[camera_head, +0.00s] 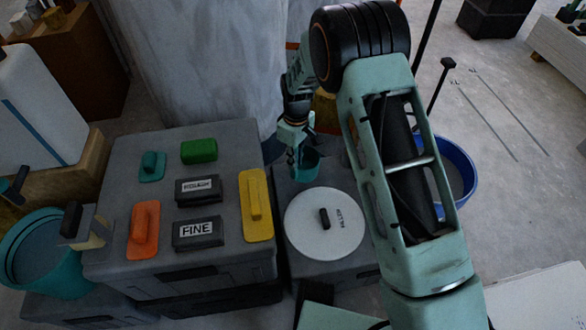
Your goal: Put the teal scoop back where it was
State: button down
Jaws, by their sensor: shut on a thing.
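A teal scoop (309,166) hangs below my gripper (295,146), which is shut on it. The scoop is just behind the round white lid (308,237), which has a black knob and a label that seems to read FILLER. The lid lies on a low dark grey box (345,272). My arm comes in from the right. Whether the scoop touches the box behind the lid cannot be told. The exact grip on the scoop is small and dark.
Left of the lid stands a large grey case (115,235). It carries a green block (199,151), a small teal tool (151,168), an orange float (144,230), a yellow float (256,206) and two dark labelled blocks. A blue bucket (472,178) stands behind my arm. A grey column (200,60) rises behind.

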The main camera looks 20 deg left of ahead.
jog(key=w+f, duration=0.1)
jog(key=a+f, duration=0.1)
jog(key=shift+w+a+f+b, duration=0.1)
jog(key=shift+w+f+b, duration=0.2)
jog(key=shift+w+b, duration=0.1)
jog(key=shift+w+f+b, duration=0.1)
jog(key=shift+f+b, duration=0.3)
jog(key=shift+f, duration=1.15)
jog(key=shift+f, duration=0.15)
jog(key=c, duration=2)
grip_release()
notch_tip(320, 180, up, 12)
jog(key=p, duration=0.3)
jog(key=shift+r, duration=0.2)
